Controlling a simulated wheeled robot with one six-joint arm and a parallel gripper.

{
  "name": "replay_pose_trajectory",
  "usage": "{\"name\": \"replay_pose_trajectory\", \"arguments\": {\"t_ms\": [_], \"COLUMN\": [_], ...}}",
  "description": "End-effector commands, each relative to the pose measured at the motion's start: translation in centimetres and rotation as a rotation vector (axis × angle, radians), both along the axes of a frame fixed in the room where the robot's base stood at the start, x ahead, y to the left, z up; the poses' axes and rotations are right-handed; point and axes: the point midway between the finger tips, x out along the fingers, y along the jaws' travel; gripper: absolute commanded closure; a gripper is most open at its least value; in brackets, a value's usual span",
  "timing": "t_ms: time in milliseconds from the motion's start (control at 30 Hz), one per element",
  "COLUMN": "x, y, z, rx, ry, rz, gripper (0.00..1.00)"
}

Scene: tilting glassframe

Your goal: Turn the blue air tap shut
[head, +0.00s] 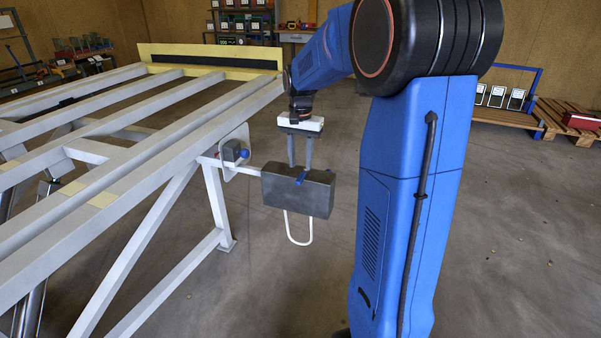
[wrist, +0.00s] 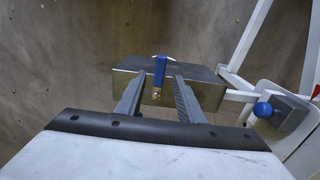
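The blue air tap (head: 300,178) is a small lever on the grey box beside the frame. In the wrist view the blue lever (wrist: 160,73) stands upright in the picture, with a brass fitting (wrist: 156,95) at its lower end. My gripper (head: 300,166) points down at the box from above. Its two fingers are apart, one on each side of the lever in the wrist view (wrist: 159,82), with a visible gap to both. I cannot tell how far the fingertips reach down beside the lever.
The grey box (head: 280,194) sits on a light arm from the tilting frame (head: 120,190). A second small box (head: 231,150) with a blue ball knob (head: 244,153) is to its left. A white hose loop (head: 300,240) hangs below. Floor around is clear.

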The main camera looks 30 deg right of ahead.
Motion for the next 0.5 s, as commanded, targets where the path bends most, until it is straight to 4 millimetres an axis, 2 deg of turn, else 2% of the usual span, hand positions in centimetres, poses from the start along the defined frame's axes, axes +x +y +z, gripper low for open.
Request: {"name": "replay_pose_trajectory", "arguments": {"t_ms": [100,233,500], "x": [-0.1,0.0,0.0], "y": [0.0,0.0,0.0], "z": [-1.9,-3.5,-4.7], "rx": [0.0,0.0,0.0], "ry": [0.001,0.0,-0.001], "rz": [0.0,0.0,0.0], "gripper": [0.66,0.66,0.66]}}
